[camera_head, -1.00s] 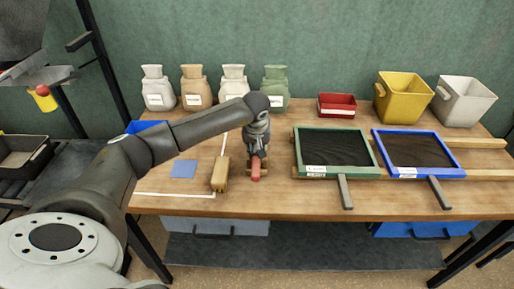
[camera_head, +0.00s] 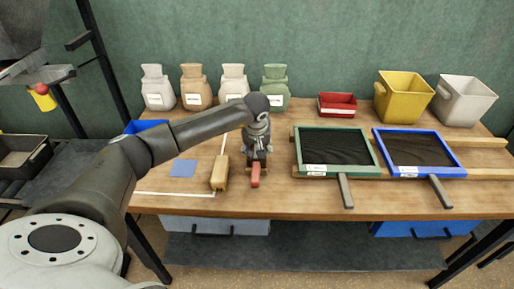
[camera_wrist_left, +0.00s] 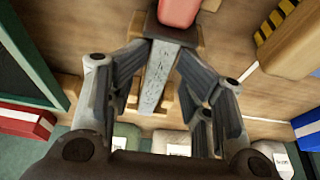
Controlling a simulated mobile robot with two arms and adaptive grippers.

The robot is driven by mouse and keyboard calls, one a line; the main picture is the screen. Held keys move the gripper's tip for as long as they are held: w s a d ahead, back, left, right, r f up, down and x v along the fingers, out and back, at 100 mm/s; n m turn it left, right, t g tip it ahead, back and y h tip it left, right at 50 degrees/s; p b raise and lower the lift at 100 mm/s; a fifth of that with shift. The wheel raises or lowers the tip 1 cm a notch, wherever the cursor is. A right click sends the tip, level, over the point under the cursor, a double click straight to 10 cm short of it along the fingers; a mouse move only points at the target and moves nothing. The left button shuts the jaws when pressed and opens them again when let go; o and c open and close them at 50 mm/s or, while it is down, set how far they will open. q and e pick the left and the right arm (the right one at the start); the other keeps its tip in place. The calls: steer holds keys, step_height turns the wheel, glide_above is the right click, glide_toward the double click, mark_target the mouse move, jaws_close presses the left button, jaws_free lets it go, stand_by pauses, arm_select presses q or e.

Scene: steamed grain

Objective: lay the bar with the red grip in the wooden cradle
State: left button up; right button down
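The bar has a red grip (camera_head: 255,176) at its near end; in the left wrist view its grey metal part (camera_wrist_left: 158,78) and red grip (camera_wrist_left: 180,10) show. The bar lies in the wooden cradle (camera_wrist_left: 193,103), whose blocks show on both sides of it. My left gripper (camera_head: 257,158) is just over the bar. In the left wrist view its fingers (camera_wrist_left: 164,75) stand apart on either side of the bar, with gaps, so it is open. The cradle is mostly hidden by my gripper in the head view. My right gripper is not in view.
A yellow-brown block (camera_head: 220,173) stands close to the left of the cradle. A green-framed tray (camera_head: 298,160) and a blue-framed tray (camera_head: 462,160) lie to the right on wooden rails. Sacks (camera_head: 234,88) line the back. The table front (camera_head: 310,200) is clear.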

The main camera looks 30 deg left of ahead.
arm_select(q)
steer(key=shift+s+d+f, duration=0.1)
steer(key=shift+s+f, duration=0.1)
steer(key=shift+f, duration=0.2)
steer(key=v, duration=1.2)
steer(key=shift+w+r, duration=0.2)
steer(key=shift+r, duration=0.05)
